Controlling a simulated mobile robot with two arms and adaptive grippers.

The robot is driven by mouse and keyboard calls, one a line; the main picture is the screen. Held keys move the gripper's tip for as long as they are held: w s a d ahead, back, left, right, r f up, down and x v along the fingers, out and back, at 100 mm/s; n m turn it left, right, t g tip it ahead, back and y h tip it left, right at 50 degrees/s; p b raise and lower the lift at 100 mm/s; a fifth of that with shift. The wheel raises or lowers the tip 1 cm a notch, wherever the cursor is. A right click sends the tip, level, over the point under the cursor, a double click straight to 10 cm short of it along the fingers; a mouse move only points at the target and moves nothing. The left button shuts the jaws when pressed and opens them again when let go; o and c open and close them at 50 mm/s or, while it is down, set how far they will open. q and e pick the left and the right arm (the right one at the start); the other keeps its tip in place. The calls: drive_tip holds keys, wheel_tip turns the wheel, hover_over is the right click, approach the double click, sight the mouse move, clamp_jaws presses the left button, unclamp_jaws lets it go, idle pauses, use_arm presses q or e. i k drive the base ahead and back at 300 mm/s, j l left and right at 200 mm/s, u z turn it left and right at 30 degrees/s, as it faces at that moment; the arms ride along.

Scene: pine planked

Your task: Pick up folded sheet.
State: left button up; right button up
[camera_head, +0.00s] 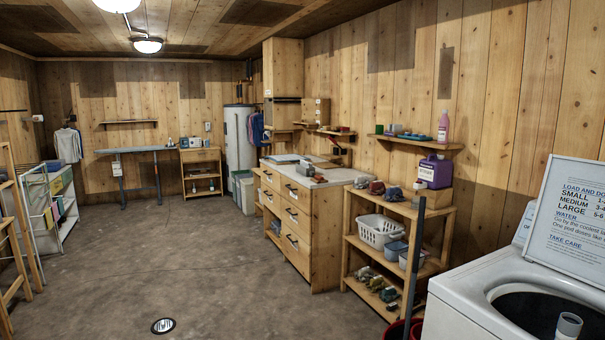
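I cannot clearly make out a folded sheet. A small blue-grey folded-looking item (54,166) lies on top of the white rack (70,222) at the left. Flat items, one greyish (288,159), lie on the pale top of the wooden drawer cabinet (322,235) in the middle. They are too small to tell whether either is the sheet. Neither of my grippers shows in this view.
A white washer (452,305) with a sign board (570,215) stands at the near right. A wooden shelf unit (436,214) holds a white basket (379,232). An ironing board (135,150) stands at the back.

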sight(305, 164)
drive_tip(key=i+j+u, duration=0.1)
drive_tip(key=i+u, duration=0.35)
drive_tip(key=i, duration=3.2)
drive_tip(key=i+z, duration=0.15)
drive_tip(key=i, duration=0.8)
drive_tip(key=i+j+z, duration=0.1)
drive_tip(key=i, duration=0.8)
drive_tip(key=j, duration=0.1)
